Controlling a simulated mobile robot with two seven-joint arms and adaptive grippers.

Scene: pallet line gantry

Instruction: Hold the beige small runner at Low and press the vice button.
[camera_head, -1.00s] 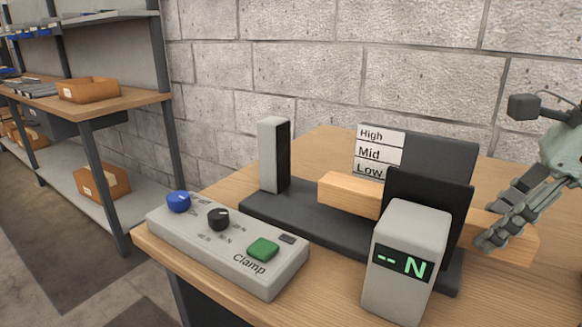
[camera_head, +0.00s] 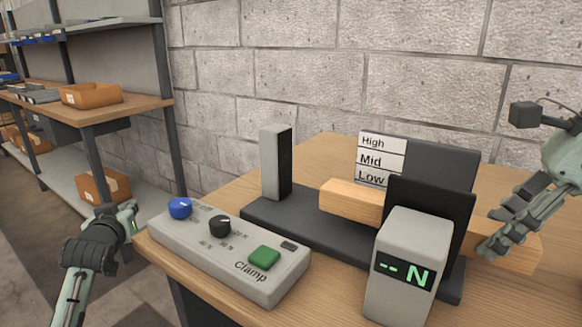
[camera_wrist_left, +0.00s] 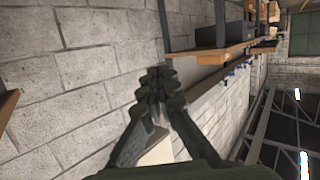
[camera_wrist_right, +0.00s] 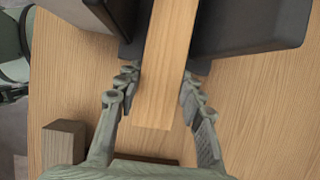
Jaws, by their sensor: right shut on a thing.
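The beige small runner (camera_head: 350,202) is a pale wooden bar lying level across the dark vice base, between the grey upright (camera_head: 275,165) and the display block (camera_head: 405,250). Its top edge is beside the Low label (camera_head: 371,178); the dark plate hides its middle. My right gripper (camera_head: 490,240) is shut on its near end. In the right wrist view the fingers (camera_wrist_right: 160,80) flank the runner (camera_wrist_right: 165,60). The green button (camera_head: 264,257), marked Clamp, is on the grey control box (camera_head: 230,250). My left gripper (camera_head: 128,215) is left of the box, its fingers together and empty in the left wrist view (camera_wrist_left: 158,90).
The display reads "-- N". A blue knob (camera_head: 180,208) and a black knob (camera_head: 219,225) are on the control box. A wooden block (camera_wrist_right: 62,145) is near my right gripper.

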